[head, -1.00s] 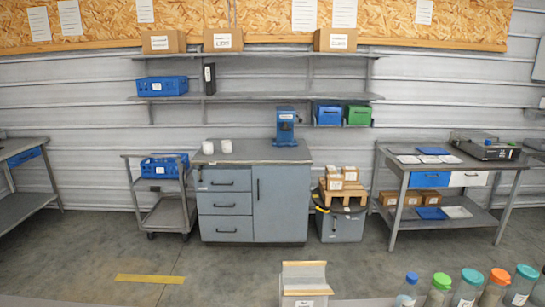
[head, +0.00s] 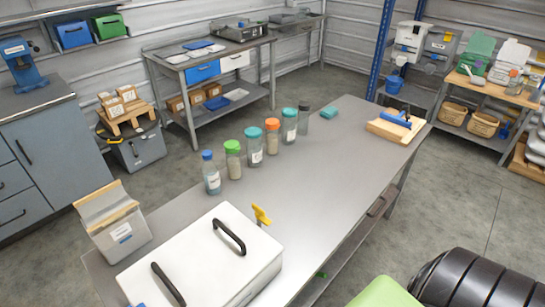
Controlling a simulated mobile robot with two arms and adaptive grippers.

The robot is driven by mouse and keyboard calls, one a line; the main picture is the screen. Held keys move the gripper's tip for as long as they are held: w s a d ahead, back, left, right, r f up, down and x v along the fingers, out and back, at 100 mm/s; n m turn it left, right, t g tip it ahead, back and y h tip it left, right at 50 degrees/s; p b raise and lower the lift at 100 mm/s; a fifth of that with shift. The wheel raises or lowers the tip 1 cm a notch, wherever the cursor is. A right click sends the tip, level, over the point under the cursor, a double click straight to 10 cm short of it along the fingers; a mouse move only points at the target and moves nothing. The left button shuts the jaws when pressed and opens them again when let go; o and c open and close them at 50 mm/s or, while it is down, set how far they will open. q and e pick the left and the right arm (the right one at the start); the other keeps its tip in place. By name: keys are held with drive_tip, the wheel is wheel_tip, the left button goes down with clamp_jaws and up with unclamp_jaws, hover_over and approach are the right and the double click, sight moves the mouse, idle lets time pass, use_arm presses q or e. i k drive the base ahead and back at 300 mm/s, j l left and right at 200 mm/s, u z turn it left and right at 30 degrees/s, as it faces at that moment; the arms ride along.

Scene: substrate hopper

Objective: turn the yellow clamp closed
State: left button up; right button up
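The yellow clamp (head: 261,215) stands up at the right edge of a white lidded box (head: 190,245) in the head view. The box rests on the near left part of a grey metal table (head: 335,160). Its lid carries two black handles, and the clamp is beside the farther handle (head: 229,237). Whether the clamp is open or closed is too small to tell. Neither of my grippers is in view.
Several bottles with coloured caps (head: 256,147) stand in a row along the table's far edge. A grey bin (head: 118,228) is left of the box. A wooden board with a blue tool (head: 396,124) lies at the far end. The table's middle is clear.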

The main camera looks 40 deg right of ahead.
sight(260, 213)
drive_tip(key=z, duration=1.05)
